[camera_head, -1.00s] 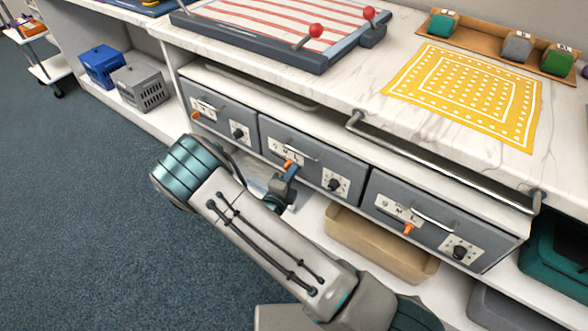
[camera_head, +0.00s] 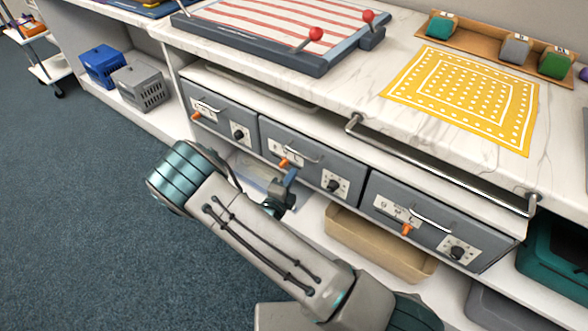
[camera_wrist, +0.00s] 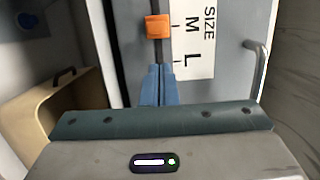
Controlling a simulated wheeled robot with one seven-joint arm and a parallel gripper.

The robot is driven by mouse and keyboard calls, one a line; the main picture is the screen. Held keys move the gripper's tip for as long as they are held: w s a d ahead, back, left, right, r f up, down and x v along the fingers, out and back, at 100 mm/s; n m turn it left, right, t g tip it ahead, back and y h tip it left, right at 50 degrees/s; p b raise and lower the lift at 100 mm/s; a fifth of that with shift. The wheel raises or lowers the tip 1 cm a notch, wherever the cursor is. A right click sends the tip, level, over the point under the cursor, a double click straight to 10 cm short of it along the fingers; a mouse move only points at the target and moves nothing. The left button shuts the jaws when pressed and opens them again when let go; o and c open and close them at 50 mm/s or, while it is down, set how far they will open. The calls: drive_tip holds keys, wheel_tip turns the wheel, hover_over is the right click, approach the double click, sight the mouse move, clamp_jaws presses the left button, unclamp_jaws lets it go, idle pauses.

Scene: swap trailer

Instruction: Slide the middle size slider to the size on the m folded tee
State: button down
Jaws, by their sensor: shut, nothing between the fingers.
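The middle size slider is an orange knob (camera_head: 284,163) on the middle grey drawer (camera_head: 318,160). In the wrist view the orange knob (camera_wrist: 158,26) sits in a dark slot, level with the M on the white SIZE label (camera_wrist: 194,40). The L mark is nearer to my gripper. My gripper (camera_wrist: 158,78) has its blue fingers shut and empty over the slot, with a visible gap to the knob. In the head view my gripper (camera_head: 290,177) is just below and right of the knob. Rolled folded tees lie at the back right, including a grey one (camera_head: 515,48); their tags are too small to read.
The left drawer (camera_head: 218,117) and right drawer (camera_head: 440,222) have their own orange sliders, dark dials and bar handles. A metal rail (camera_head: 430,165) runs along the counter front. A tan bin (camera_head: 375,245) stands under the drawers. A yellow dotted cloth (camera_head: 465,95) lies on the counter.

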drive_tip(key=a+p+v, duration=0.1)
drive_tip(key=v, duration=0.7)
drive_tip(key=shift+a+p, duration=0.4)
drive_tip(key=shift+a, duration=0.1)
drive_tip(key=shift+w, duration=0.1)
